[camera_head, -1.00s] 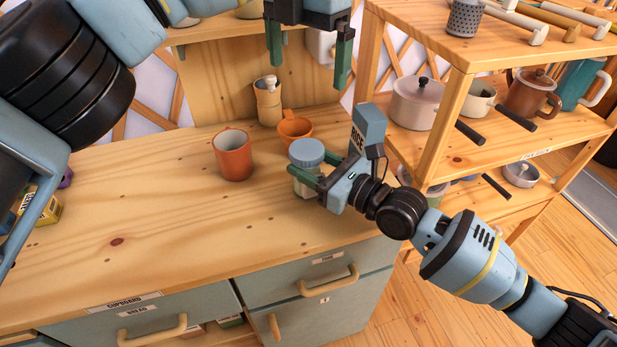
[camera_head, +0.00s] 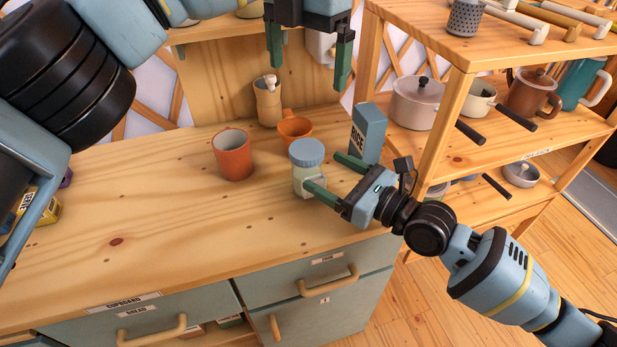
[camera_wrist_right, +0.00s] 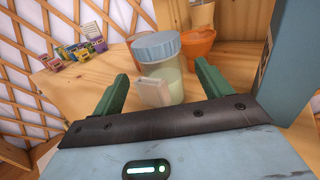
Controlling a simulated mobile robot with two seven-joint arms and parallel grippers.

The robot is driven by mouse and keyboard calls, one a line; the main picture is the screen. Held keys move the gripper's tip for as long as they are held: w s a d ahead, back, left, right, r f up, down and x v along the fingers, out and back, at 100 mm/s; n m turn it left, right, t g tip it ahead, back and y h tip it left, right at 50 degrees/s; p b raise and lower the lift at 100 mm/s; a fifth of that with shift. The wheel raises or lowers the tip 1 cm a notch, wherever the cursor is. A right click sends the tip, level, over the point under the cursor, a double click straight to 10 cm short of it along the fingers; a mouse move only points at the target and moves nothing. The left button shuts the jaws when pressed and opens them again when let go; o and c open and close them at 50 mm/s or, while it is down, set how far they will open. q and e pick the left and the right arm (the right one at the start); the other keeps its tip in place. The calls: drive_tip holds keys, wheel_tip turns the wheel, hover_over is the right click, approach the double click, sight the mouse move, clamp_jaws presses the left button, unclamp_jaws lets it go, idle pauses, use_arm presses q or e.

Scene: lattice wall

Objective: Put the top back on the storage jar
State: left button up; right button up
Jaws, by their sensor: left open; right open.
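The storage jar (camera_head: 305,178) stands upright on the counter, pale green with a white label. Its blue-grey top (camera_head: 307,152) sits on the jar's mouth; I cannot tell whether it is fastened. In the right wrist view the jar (camera_wrist_right: 172,78) and top (camera_wrist_right: 155,46) show beyond the fingertips. My right gripper (camera_head: 330,174) is open, with its fingers pointing at the jar and backed off to its right. It also shows in the wrist view (camera_wrist_right: 160,92). My left gripper (camera_head: 308,58) is open and empty, high above the back of the counter.
An orange mug (camera_head: 233,157) stands left of the jar and an orange cup (camera_head: 295,130) behind it. A blue-grey carton (camera_head: 368,135) stands close by at the right. A beige canister (camera_head: 267,101) is at the back. The counter's left middle is clear.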

use_arm(q)
drive_tip(key=shift+f, duration=0.25)
use_arm(e)
drive_tip(key=shift+v, duration=1.4)
